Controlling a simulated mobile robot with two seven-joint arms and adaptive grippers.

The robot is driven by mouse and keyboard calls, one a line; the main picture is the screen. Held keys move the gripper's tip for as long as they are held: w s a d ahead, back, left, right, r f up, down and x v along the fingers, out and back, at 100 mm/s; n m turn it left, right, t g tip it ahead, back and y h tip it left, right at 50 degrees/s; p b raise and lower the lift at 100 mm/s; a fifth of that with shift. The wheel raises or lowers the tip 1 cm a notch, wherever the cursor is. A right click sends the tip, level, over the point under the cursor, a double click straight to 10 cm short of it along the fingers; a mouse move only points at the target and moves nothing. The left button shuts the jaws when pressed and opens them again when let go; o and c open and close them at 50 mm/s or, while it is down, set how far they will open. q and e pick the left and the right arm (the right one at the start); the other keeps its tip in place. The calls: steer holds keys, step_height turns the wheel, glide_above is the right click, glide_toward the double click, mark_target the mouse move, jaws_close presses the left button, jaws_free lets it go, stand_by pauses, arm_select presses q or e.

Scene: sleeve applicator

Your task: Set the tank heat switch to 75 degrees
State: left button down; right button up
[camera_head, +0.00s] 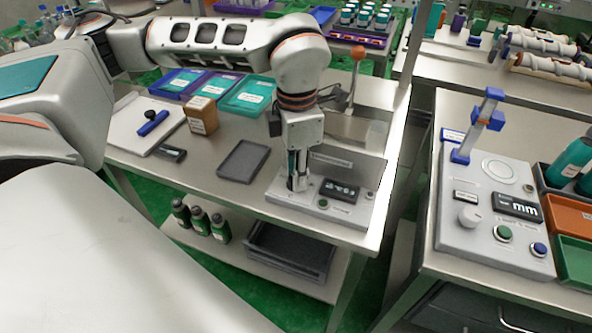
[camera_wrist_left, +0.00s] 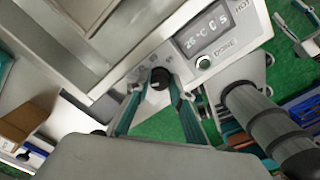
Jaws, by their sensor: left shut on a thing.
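The tank unit (camera_head: 345,213) stands at the right end of the near bench, with a grey control panel in front. My left gripper (camera_head: 297,184) reaches down onto the panel's left part. In the left wrist view its fingers (camera_wrist_left: 159,88) are shut on a small black round knob, the heat switch (camera_wrist_left: 159,76), one finger on each side. Tick labels around the knob are too small to read. The head view hides the knob behind the fingers. My right gripper is out of view.
A green DONE button (camera_head: 323,204) is close beside the gripper. A grey tray (camera_head: 243,161), a brown box (camera_head: 201,115) and a white board (camera_head: 140,126) lie to the left. A second device (camera_head: 490,235) stands on the right bench, across a gap.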

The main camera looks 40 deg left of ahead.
arm_select(q)
steer(key=shift+r+m+p, duration=0.15)
steer(key=shift+m+p, duration=0.45)
steer(key=shift+m, duration=0.4)
steer(key=shift+m+p, duration=0.4)
steer(key=shift+m, duration=0.4)
steer(key=shift+m+p, duration=0.4)
steer(key=shift+m, duration=0.4)
steer(key=shift+m+p, duration=0.35)
steer(key=shift+m, duration=1.25)
